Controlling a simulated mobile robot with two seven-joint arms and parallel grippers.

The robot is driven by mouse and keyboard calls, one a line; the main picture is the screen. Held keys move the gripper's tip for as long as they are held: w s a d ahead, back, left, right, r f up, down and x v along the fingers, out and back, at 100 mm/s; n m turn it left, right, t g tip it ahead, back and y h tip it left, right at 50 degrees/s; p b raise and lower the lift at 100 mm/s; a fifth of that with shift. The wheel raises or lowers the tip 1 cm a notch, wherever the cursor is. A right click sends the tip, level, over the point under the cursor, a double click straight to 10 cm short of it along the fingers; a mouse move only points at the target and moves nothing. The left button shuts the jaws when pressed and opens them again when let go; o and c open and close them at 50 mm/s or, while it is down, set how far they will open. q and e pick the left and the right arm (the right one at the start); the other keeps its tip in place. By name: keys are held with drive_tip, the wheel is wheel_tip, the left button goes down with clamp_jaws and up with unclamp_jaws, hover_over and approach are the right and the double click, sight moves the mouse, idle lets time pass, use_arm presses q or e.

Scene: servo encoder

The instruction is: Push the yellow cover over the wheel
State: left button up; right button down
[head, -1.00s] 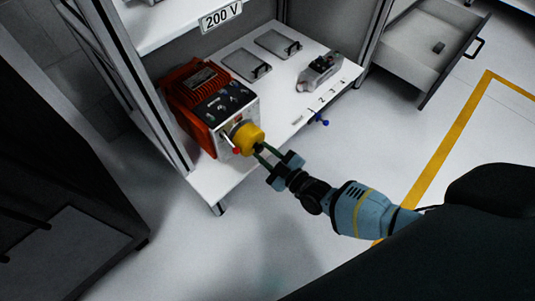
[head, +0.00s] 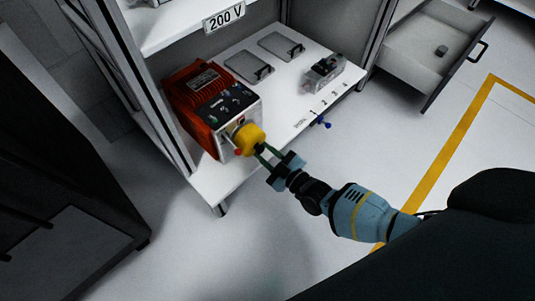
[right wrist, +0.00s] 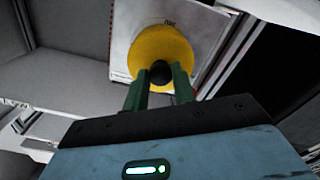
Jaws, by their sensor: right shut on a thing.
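The yellow cover (head: 250,138) is a round cap at the front face of the red and silver servo unit (head: 207,100). It also shows in the right wrist view (right wrist: 160,50) as a yellow disc with a black knob (right wrist: 161,73) at its centre. My right gripper (head: 261,150) is shut on that knob, its green fingers (right wrist: 160,88) on either side of it. The wheel cannot be made out; the cover hides what is behind it. Whether the cover touches the unit's face is not clear. My left gripper is not in view.
A blue-handled part (head: 322,121) sticks out at the shelf edge. An open drawer (head: 425,60) is at right.

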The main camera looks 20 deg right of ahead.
drive_tip(key=shift+w, duration=0.2)
drive_tip(key=c, duration=0.7)
unclamp_jaws()
drive_tip(key=shift+s+d+p, duration=0.15)
drive_tip(key=shift+s+p, duration=0.35)
drive_tip(key=shift+s, duration=0.1)
drive_tip(key=shift+p+v, duration=0.55)
drive_tip(key=shift+v, duration=0.4)
idle(0.3)
drive_tip(key=shift+p+v, duration=1.3)
drive_tip(key=shift+v, duration=1.7)
